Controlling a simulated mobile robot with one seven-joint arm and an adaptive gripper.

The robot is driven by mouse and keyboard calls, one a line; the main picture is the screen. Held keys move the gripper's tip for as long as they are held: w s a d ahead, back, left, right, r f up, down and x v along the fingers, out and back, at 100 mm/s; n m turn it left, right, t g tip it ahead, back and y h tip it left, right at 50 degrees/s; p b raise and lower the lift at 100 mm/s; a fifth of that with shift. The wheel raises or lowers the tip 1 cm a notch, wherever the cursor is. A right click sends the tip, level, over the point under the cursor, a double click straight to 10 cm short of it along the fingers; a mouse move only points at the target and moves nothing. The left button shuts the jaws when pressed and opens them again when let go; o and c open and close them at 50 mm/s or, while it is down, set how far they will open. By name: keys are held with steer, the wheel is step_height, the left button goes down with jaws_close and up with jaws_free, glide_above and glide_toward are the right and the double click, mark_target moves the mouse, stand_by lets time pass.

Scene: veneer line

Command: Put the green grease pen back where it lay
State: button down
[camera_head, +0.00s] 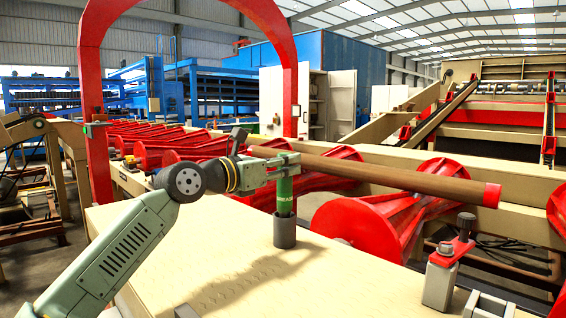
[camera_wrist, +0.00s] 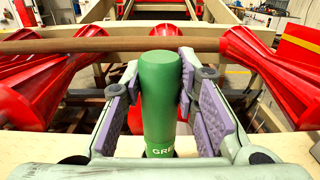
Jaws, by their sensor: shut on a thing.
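The green grease pen (camera_head: 285,190) stands upright, with white lettering on its side. It also shows in the wrist view (camera_wrist: 160,100), where its rounded green top faces me. My gripper (camera_head: 286,164) is shut around the pen's upper part, with a purple-grey pad on each side in the wrist view (camera_wrist: 160,78). Directly below the green part is a dark grey cylinder (camera_head: 284,232), standing on the pale tabletop (camera_head: 240,265). I cannot tell whether it is a cup around the pen's lower end or part of the pen. The pen's lower end is hidden.
A brown roller with a red end (camera_head: 430,184) lies just behind the pen, above red cone-shaped rollers (camera_head: 345,225). A grey and red fitting (camera_head: 441,275) stands at the right. A red arch (camera_head: 92,100) rises at the left. The tabletop around the dark cylinder is clear.

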steer(key=shift+f, duration=0.45)
steer(key=c, duration=1.2)
jaws_free()
steer(key=v, duration=1.2)
steer(key=shift+r, duration=0.1)
